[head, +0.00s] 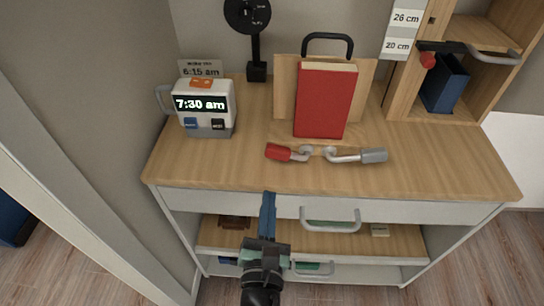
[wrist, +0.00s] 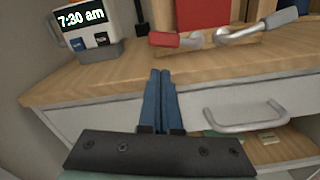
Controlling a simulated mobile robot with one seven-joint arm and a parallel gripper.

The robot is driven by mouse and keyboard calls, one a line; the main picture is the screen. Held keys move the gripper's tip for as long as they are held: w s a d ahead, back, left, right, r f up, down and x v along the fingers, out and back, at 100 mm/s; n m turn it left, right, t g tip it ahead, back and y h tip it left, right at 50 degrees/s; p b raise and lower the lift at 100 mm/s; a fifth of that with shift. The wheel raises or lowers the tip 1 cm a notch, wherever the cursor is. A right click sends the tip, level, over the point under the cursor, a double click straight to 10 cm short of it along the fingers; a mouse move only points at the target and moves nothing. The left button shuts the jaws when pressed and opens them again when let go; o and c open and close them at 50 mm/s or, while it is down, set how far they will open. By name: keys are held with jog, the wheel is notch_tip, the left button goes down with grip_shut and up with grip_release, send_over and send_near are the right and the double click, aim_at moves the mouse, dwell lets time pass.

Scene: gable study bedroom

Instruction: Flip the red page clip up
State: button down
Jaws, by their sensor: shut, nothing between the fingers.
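The red page clip (head: 279,152) lies low at the left front of the book stand (head: 285,100), with its red tip pointing left. It also shows in the wrist view (wrist: 172,40). A grey-tipped clip (head: 366,156) lies to its right, pointing right. A closed red book (head: 324,102) stands upright on the stand behind both clips. My gripper (head: 268,198) is in front of the desk's front edge, below and nearer than the red clip, apart from it. In the wrist view its blue fingers (wrist: 160,76) are together with nothing between them.
A clock (head: 206,106) reading 7:30 am stands at the desk's left. A shelf unit (head: 402,85) with a red-tipped lever (head: 428,60) and a blue book (head: 444,84) is at the right. A drawer handle (head: 330,226) juts out at the front. The desktop's front strip is clear.

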aim_at(271, 169)
jog(key=w, duration=1)
dwell(0.3)
jog(key=shift+a+b, duration=0.2)
jog(key=shift+b, duration=0.25)
jog(key=shift+d+r+m, duration=0.15)
jog(key=shift+d+m, duration=0.05)
jog(key=shift+m, duration=0.1)
jog(key=shift+a, duration=0.1)
